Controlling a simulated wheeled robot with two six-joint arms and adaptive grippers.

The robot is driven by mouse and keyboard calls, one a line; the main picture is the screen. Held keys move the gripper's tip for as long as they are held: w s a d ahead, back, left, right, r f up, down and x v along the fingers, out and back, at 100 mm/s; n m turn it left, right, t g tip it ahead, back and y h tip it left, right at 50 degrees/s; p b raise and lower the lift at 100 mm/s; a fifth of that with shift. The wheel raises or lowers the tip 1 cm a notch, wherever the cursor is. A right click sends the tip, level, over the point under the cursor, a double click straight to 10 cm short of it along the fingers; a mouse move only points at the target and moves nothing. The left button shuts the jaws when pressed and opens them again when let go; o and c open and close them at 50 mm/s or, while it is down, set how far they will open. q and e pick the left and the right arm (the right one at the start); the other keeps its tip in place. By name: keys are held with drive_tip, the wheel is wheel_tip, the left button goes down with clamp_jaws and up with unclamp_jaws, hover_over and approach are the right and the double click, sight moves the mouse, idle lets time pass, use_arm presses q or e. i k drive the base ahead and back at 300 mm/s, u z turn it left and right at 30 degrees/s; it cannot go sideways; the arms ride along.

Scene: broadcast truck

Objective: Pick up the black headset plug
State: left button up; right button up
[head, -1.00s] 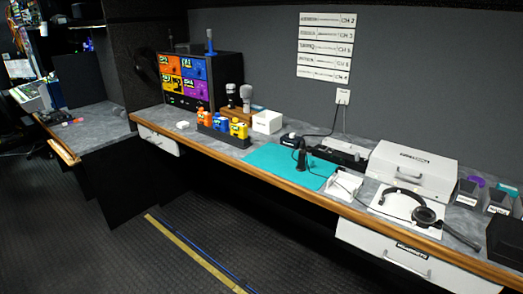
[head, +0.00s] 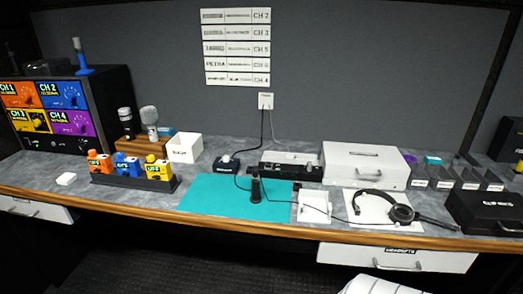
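The black headset (head: 399,211) lies on a white sheet (head: 362,214) on the counter at the right. A thin dark cable runs left from it over a small white holder (head: 314,207). The headset plug is too small to make out for certain. A black upright device (head: 256,189) stands on the teal mat (head: 210,196), left of the white holder.
A white case (head: 362,167) and a black power strip (head: 285,168) stand behind the headset. A black case (head: 487,212) is at the right. Orange, blue and yellow packs sit in a black rack (head: 133,184) at the left. The mat's left part is clear.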

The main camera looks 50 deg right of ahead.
sight(255, 169)
drive_tip(key=z, duration=0.75)
drive_tip(key=i, duration=0.8)
drive_tip(key=z, duration=1.3)
